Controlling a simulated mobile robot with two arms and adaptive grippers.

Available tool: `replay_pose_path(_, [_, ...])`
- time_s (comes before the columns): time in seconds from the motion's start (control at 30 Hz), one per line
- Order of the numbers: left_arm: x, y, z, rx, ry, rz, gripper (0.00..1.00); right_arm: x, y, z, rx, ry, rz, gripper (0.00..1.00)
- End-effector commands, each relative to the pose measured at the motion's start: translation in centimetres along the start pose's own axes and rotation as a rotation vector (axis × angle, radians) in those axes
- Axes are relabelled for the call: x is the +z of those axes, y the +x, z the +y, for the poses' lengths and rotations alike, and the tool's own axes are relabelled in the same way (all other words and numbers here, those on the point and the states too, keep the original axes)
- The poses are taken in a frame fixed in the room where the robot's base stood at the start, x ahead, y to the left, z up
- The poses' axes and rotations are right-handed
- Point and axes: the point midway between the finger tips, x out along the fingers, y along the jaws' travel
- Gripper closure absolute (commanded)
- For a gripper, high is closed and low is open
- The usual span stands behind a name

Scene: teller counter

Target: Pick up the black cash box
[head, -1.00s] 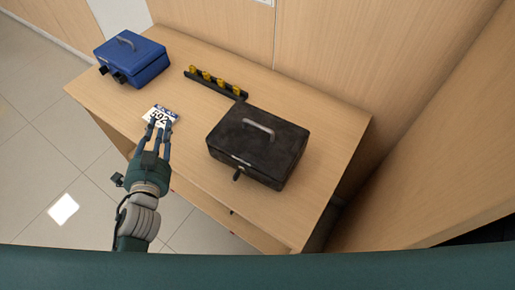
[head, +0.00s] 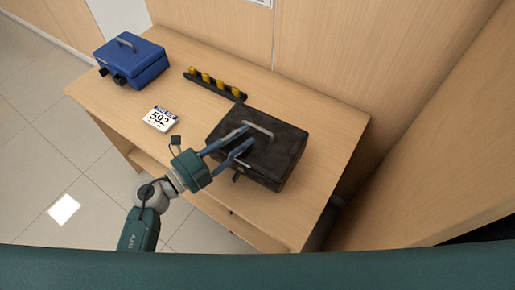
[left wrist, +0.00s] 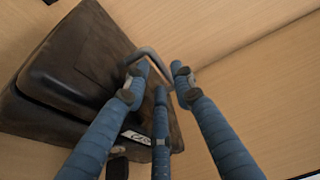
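The black cash box (head: 275,155) lies shut on the wooden counter, right of centre in the head view, with a grey handle (head: 258,129) on its lid. In the left wrist view the box (left wrist: 75,70) fills the left side, and its handle (left wrist: 150,55) shows close beyond my fingertips. My left gripper (head: 240,139) is open, its fingers spread over the lid's left part near the handle. In the left wrist view the gripper (left wrist: 158,82) has nothing between its fingers. I cannot tell whether a fingertip touches the handle. My right gripper is not in view.
A blue cash box (head: 132,61) stands at the counter's far left. A black rack with yellow pieces (head: 213,84) lies behind the black box. A card reading 592 (head: 160,119) lies near the front edge. The counter (head: 330,140) is bare at the right; a wooden wall stands behind.

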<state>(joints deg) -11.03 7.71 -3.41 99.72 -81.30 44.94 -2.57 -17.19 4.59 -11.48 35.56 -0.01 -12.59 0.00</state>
Motion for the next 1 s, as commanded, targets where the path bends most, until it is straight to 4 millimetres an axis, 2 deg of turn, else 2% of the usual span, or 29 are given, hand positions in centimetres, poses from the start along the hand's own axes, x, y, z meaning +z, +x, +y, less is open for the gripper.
replay_pose_path(0.17, [-0.3,1.5,-0.2,-0.002,-0.003,-0.001,0.75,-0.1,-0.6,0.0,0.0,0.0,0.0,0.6])
replay_pose_path(0.4, [-0.8,4.9,0.1,-0.002,-0.001,-0.001,0.75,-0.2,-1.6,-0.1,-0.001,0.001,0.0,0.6])
replay_pose_path(0.5, [-0.8,5.5,0.2,-0.001,-0.001,-0.001,0.75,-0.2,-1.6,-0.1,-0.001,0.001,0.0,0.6])
replay_pose_path(0.73, [-0.8,5.6,0.3,0.0,0.0,-0.001,0.75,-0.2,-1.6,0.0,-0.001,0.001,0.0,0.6])
replay_pose_path(0.87, [-0.8,5.6,0.3,0.0,0.0,-0.001,1.0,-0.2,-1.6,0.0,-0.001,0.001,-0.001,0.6])
replay_pose_path(1.0, [-0.8,5.6,0.3,0.0,-0.001,-0.001,1.0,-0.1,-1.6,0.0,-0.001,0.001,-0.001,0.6])
